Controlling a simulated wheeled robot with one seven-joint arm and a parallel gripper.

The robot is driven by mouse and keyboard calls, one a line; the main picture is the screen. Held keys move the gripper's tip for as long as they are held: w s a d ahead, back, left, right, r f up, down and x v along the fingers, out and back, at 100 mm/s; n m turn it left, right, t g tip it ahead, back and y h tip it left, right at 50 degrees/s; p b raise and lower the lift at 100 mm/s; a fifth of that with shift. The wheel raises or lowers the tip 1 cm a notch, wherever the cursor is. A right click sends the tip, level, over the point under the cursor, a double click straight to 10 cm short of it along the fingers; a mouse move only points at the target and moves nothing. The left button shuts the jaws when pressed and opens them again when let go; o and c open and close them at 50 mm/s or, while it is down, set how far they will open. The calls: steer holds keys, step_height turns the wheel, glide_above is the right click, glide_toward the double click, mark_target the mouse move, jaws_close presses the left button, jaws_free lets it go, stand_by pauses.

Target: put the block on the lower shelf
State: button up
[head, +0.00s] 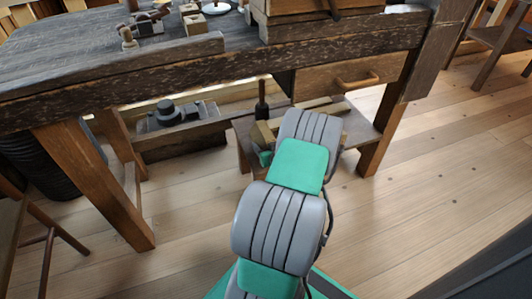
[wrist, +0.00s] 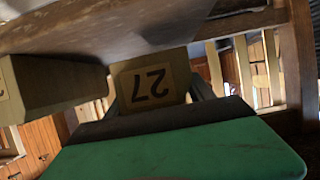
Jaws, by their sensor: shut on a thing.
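The block (wrist: 150,84) is tan with a dark "27", upside down in the wrist view. My gripper (wrist: 157,93) is shut on it, with a dark finger on each side. In the head view my arm reaches under the workbench and hides most of the gripper. A tan piece (head: 262,133) shows just left of my wrist; I cannot tell if it is the held block. The lower shelf (head: 357,132) is a brown board below the drawer, partly behind my arm. Whether the block touches it is hidden.
A second tan block-like piece (wrist: 48,88) is close left of the held block in the wrist view. A bench leg (head: 385,125) stands at right. A dark metal tool (head: 170,112) lies low at left.

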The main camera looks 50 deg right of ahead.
steer(key=shift+f+b, duration=0.9)
steer(key=shift+f, duration=0.85)
steer(key=o, duration=1.7)
steer(key=shift+r, duration=0.1)
steer(key=shift+r+p, duration=0.2)
steer(key=shift+p, duration=0.15)
steer(key=p+v, duration=0.3)
steer(key=v, duration=0.9)
steer(key=shift+p, duration=0.35)
